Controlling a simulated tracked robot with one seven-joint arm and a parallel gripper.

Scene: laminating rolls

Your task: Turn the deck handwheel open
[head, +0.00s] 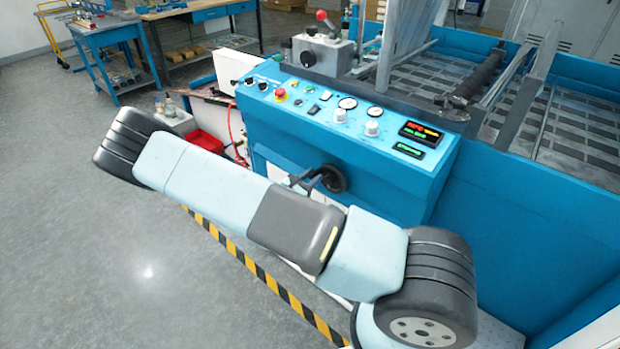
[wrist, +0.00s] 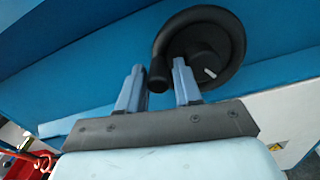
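The black deck handwheel (head: 335,179) is on the front of the blue machine, partly hidden behind my arm in the head view. In the wrist view the handwheel (wrist: 228,45) fills the upper middle, with a pale mark on its hub. Its round black handle (wrist: 159,76) sticks out at the lower left of the rim. My gripper (wrist: 157,78) is open, with one finger on each side of the handle in the picture. I cannot tell whether either finger touches it. In the head view my gripper (head: 303,179) is just left of the wheel.
The control panel (head: 345,115) with knobs, gauges and a red button is above the wheel. A yellow-black floor stripe (head: 265,275) runs below my arm. A red bin (head: 206,141) stands left of the machine. The grey floor at left is clear.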

